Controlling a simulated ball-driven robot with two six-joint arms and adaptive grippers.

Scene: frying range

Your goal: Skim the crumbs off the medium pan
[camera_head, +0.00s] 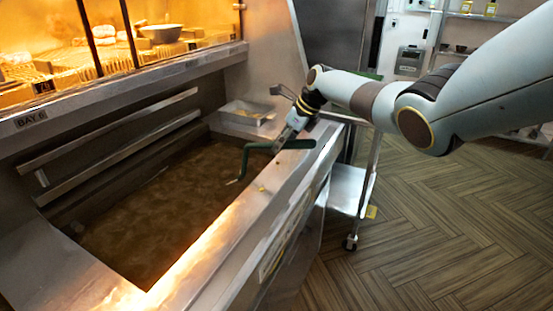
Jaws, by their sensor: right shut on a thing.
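An open pan of brown, murky oil (165,205) fills the left and middle of the view; separate crumbs in it are too small to make out. My right gripper (287,134) is over the pan's right rim, near its far end. It is shut on a dark green bent handle (257,146), whose thin end reaches down and left over the oil. No skimmer head shows, so I cannot tell whether one is under the oil. My left gripper is out of view.
A small metal tray (246,112) sits at the far end of the pan. Yellow bits lie on the steel rim (225,230). A lit food cabinet (100,50) stands behind, and a wheeled cart (348,188) at right.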

